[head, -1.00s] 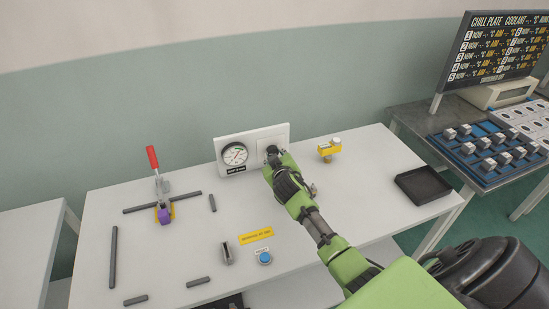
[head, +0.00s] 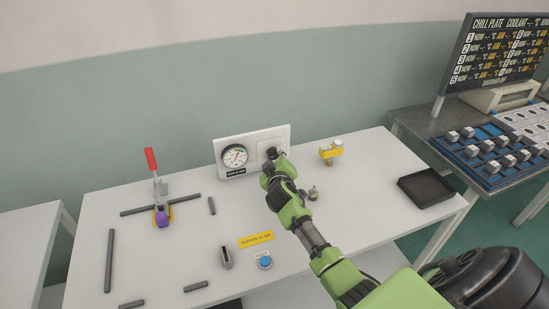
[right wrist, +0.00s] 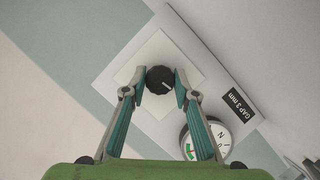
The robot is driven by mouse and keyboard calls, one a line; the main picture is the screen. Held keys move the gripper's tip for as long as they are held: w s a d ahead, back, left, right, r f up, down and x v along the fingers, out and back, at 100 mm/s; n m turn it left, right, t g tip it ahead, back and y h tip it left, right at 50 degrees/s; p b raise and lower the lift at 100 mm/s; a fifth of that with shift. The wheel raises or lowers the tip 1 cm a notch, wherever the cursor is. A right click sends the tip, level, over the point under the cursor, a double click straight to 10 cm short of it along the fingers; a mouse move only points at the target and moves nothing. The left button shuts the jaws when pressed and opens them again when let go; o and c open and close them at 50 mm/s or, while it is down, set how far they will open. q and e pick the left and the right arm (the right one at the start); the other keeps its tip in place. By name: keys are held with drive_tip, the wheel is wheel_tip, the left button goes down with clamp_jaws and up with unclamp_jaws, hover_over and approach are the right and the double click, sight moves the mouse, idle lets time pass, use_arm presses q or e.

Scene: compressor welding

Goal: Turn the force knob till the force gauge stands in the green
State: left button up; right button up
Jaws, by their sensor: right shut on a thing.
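The black force knob (right wrist: 160,79) sits on a pale square plate on the white panel (head: 282,136). In the head view the right gripper (head: 272,164) reaches the panel and largely covers the knob. The round force gauge (head: 235,157) is left of the knob, with a dark label below. Its green band shows in the right wrist view (right wrist: 189,150); the needle is too small to read surely. My left gripper is out of view.
A red-handled clamp (head: 153,165) with a purple part stands left on the white table. A yellow block (head: 330,150) and a black tray (head: 426,188) are to the right. A blue button (head: 265,262) and yellow sign (head: 256,239) lie in front.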

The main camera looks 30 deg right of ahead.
drive_tip(key=o, duration=1.1)
drive_tip(key=shift+s+a, duration=0.1)
drive_tip(key=v, duration=1.1)
drive_tip(key=shift+s+a+r, duration=0.1)
drive_tip(key=shift+s+a, duration=0.1)
drive_tip(key=shift+s, duration=0.15)
